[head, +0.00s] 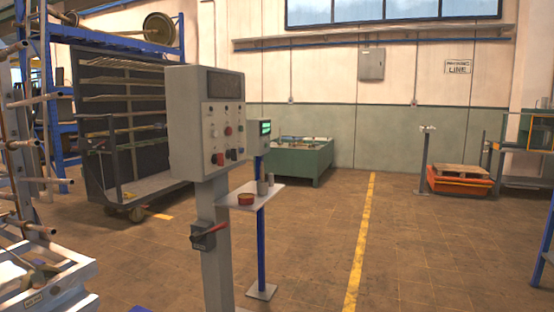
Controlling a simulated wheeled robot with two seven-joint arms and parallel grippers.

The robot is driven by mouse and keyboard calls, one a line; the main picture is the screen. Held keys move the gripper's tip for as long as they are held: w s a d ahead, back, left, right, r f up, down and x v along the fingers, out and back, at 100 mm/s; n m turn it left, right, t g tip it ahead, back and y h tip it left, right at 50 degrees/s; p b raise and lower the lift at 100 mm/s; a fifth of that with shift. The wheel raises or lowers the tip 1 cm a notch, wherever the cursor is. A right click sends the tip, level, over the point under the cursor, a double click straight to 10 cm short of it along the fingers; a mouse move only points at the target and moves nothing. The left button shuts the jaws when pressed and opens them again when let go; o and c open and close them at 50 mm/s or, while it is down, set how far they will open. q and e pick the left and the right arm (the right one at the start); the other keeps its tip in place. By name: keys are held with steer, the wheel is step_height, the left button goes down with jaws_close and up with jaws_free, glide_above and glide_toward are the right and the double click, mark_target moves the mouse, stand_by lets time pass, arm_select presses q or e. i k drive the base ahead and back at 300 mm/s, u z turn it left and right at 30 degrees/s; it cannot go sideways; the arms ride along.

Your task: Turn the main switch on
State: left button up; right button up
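A grey control cabinet (206,122) stands on a grey post (217,270) left of centre. Its front has a dark display window and several buttons and knobs, some red. Lower on the post is a dark grey switch box (202,240) with a red handle (209,230). The handle sticks out to the right and slightly up. No lettering on it is readable, so I cannot confirm that it is the main switch. Neither of my grippers is in view.
Behind the post, a small shelf (262,188) on a blue stand holds a red tin (246,199). A wheeled rack (120,130) stands behind left. Metal racking (40,270) fills the left edge. Floor right of the yellow line (362,240) is mostly clear.

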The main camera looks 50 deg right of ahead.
mark_target(219, 158)
steer(key=z, duration=0.8)
steer(key=i, duration=1.8)
steer(key=z, duration=0.1)
